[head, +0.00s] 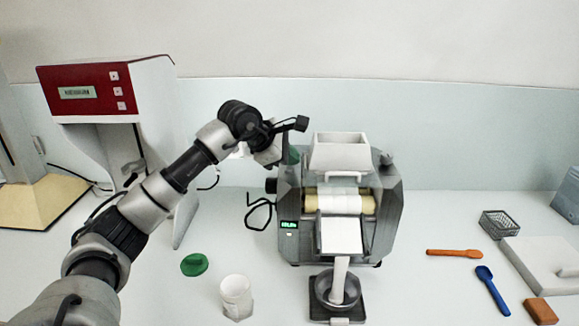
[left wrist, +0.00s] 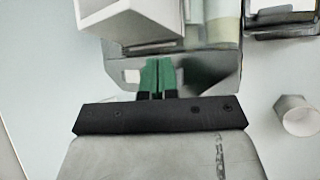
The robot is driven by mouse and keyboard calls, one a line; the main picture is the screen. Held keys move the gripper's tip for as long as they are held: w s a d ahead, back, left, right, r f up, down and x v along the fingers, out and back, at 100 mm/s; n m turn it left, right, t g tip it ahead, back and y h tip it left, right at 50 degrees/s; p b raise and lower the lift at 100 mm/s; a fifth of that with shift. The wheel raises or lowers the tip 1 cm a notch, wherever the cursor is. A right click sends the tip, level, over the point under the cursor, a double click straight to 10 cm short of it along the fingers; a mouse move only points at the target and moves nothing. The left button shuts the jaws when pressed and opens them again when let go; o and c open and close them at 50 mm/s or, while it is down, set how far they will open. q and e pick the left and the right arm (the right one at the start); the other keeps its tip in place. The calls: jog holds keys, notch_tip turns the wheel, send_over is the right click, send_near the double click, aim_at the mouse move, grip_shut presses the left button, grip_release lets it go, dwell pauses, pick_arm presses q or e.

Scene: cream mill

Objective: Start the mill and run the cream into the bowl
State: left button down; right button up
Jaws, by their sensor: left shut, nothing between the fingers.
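The grey mill (head: 290,243) stands on the bench with a white hopper (head: 340,155) on top and a lit green display on its front left. Its rollers (head: 311,203) carry a white film across the middle. White cream (head: 339,272) runs from the white apron (head: 341,237) down into the metal bowl (head: 320,294). The bowl sits on a dark scale (head: 318,312). My left gripper (head: 293,156) has green fingertips and is shut and empty at the mill's upper left side. In the left wrist view, its closed fingers (left wrist: 157,76) are close to the mill's side; contact cannot be told.
A white cup (head: 235,292) and green lid (head: 194,264) lie left of the mill. A red-and-white machine (head: 110,88) stands at the left. An orange spatula (head: 454,253), blue spatula (head: 492,290), wire basket (head: 499,223) and brown block (head: 540,311) lie at the right.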

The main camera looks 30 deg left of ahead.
aim_at(290, 169)
pick_arm(q)
jog(key=shift+r, duration=0.5)
notch_tip(290, 169, up, 5)
jog(key=p, duration=0.4)
dwell(0.4)
dwell(0.5)
